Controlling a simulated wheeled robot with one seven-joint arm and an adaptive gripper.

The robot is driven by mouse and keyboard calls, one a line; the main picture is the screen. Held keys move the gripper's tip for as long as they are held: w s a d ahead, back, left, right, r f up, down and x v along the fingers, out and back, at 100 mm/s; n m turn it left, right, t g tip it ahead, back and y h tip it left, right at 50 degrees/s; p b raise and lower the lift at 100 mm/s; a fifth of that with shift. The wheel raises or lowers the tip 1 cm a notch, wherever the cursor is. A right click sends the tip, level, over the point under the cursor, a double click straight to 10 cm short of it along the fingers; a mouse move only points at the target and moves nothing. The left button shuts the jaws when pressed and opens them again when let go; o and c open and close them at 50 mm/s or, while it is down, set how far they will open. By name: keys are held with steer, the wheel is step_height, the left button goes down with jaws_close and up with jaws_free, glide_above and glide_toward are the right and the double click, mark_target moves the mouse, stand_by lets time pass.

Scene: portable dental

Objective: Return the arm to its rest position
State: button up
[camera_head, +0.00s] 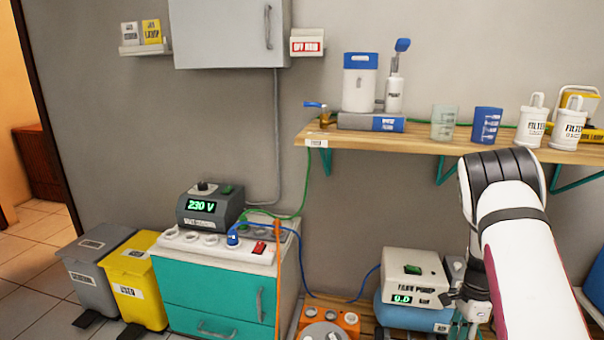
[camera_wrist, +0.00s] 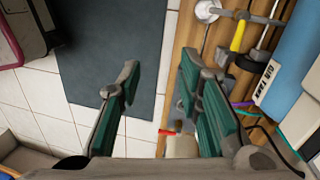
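My white arm with its black joint stands at the right of the head view, bent downward. My gripper (camera_head: 468,306) hangs at its lower end, beside the white pump box (camera_head: 415,275) and partly hidden by the arm. In the wrist view my gripper (camera_wrist: 160,78) shows two green-padded fingers spread wide apart. Nothing is held between them. Below them are a dark mat (camera_wrist: 112,50), white floor tiles and the edge of a wooden board (camera_wrist: 188,45).
A wooden shelf (camera_head: 440,147) with cups, bottles and filter canisters is on the wall above the gripper. A blue tank (camera_head: 400,315) sits below the pump box. A teal cabinet (camera_head: 215,295) and a yellow bin (camera_head: 137,285) stand left. A yellow-handled valve (camera_wrist: 238,35) shows near the right finger.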

steer(key=s+a+r+n, duration=0.2)
steer(key=a+r, duration=0.3)
steer(key=r, duration=0.3)
steer(key=s+a+r+n+t+y, duration=0.1)
steer(key=s+a+r+n, duration=0.15)
steer(key=a+r, duration=0.4)
steer(key=s+a+r+n, duration=0.1)
steer(key=a+r+n, duration=0.2)
steer(key=r, duration=0.7)
steer(key=s+a+r+n, duration=0.4)
steer(key=s+a+r, duration=0.1)
steer(key=s, duration=0.4)
steer(key=s+a+r+n, duration=0.4)
steer(key=s+a+r, duration=0.15)
steer(key=s, duration=0.35)
steer(key=s+n+t+h, duration=0.15)
steer(key=s+n, duration=0.25)
steer(key=s, duration=0.8)
step_height(320, 180, up, 38)
steer(key=t+p, duration=0.4)
steer(key=p, duration=3.3)
step_height(320, 180, down, 20)
steer(key=g+b, duration=0.4)
steer(key=b, duration=1.4)
